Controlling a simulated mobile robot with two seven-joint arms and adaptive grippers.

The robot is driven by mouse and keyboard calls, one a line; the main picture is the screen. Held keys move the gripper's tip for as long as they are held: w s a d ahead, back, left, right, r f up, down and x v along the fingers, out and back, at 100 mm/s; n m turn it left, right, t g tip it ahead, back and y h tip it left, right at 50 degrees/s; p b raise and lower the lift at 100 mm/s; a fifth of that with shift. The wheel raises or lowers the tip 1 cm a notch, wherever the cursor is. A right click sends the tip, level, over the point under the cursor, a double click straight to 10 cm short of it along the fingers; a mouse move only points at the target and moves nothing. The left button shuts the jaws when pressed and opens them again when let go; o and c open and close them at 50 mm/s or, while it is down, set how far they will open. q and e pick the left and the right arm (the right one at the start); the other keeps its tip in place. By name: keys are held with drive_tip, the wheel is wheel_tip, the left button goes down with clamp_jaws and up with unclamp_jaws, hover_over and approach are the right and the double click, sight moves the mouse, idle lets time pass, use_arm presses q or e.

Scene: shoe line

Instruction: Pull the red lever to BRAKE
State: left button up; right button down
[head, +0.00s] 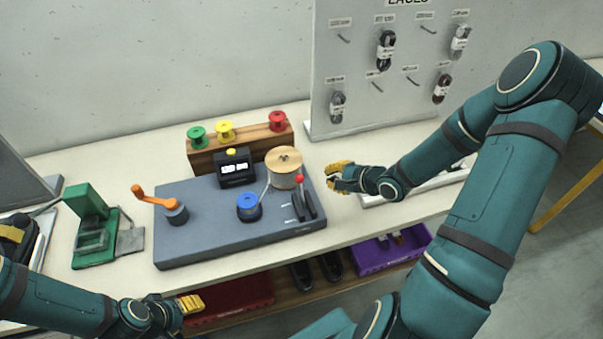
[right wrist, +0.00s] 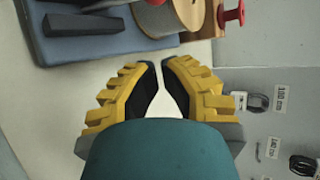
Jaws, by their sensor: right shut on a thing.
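The red-knobbed lever (head: 304,192) stands on the right end of the grey-blue board (head: 200,246), with a dark plate at its base. My right gripper (head: 333,178) is just right of the lever, apart from it. In the right wrist view its yellow fingers (right wrist: 160,66) are drawn together with a narrow gap at the tips. I see nothing between them there. A dark part of the lever assembly (right wrist: 105,25) shows beyond the fingers, on the board. My left gripper (head: 192,303) is low at the front of the bench, far from the lever; its finger opening is unclear.
The board also carries an orange crank (head: 155,197), a blue knob (head: 248,206), a black counter box (head: 235,170) and a wooden spool (head: 284,168). Behind it is a wooden rack (head: 207,160) with coloured spools. A grey display panel (head: 375,75) stands behind my right arm.

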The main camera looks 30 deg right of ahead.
sight(300, 173)
drive_tip(key=b+x, duration=0.2)
drive_tip(key=x, duration=0.7)
drive_tip(key=shift+w+a+f, duration=0.15)
drive_tip(key=shift+w+f, duration=0.05)
drive_tip(key=shift+w+a, duration=0.15)
drive_tip(key=shift+w, duration=0.05)
drive_tip(key=shift+s+a+r, duration=1)
drive_tip(key=shift+s, duration=0.2)
